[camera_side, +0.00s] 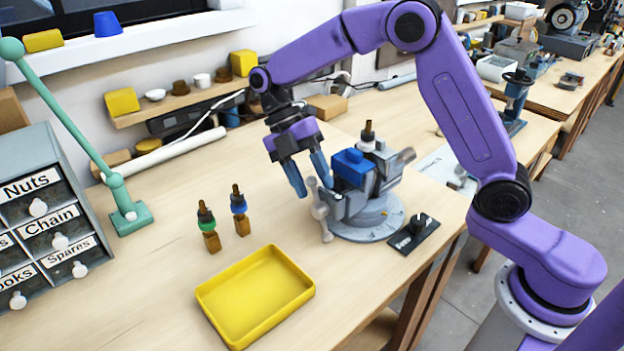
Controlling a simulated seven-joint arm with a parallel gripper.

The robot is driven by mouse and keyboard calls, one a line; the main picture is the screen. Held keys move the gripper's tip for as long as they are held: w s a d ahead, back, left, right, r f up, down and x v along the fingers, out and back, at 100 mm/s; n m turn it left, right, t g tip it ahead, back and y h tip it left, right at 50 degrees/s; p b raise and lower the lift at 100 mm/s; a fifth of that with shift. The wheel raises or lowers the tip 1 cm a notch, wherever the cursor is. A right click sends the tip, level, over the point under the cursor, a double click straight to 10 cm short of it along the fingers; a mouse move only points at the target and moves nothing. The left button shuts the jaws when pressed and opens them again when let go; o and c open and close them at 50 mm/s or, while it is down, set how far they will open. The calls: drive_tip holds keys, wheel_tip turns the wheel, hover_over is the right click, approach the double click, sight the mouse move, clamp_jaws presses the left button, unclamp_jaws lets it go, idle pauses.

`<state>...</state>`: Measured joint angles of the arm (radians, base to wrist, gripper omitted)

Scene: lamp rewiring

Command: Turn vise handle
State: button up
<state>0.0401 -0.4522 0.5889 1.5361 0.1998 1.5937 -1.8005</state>
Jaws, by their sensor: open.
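A grey bench vise (370,218) stands on its round base near the right front edge of the wooden bench. Its handle (320,210) is a light grey bar with rounded ends on the vise's left side, tilted close to upright. A blue block (350,167) sits at the vise jaws, with a dark-topped brass piece (367,132) above and behind it. My gripper (308,184) is open, its two blue fingers pointing down just above and left of the handle. The right finger is close to the handle's upper end; I cannot tell whether they touch.
A yellow tray (255,298) lies at the front. Two brass lamp sockets, one with a green ring (208,228) and one with a blue ring (239,210), stand left of the vise. A black labelled plate (413,233) lies right of it. A drawer cabinet (45,215) and green lamp arm (85,145) are at left.

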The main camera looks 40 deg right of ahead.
drive_tip(key=v, duration=0.7)
drive_tip(key=shift+r, duration=0.1)
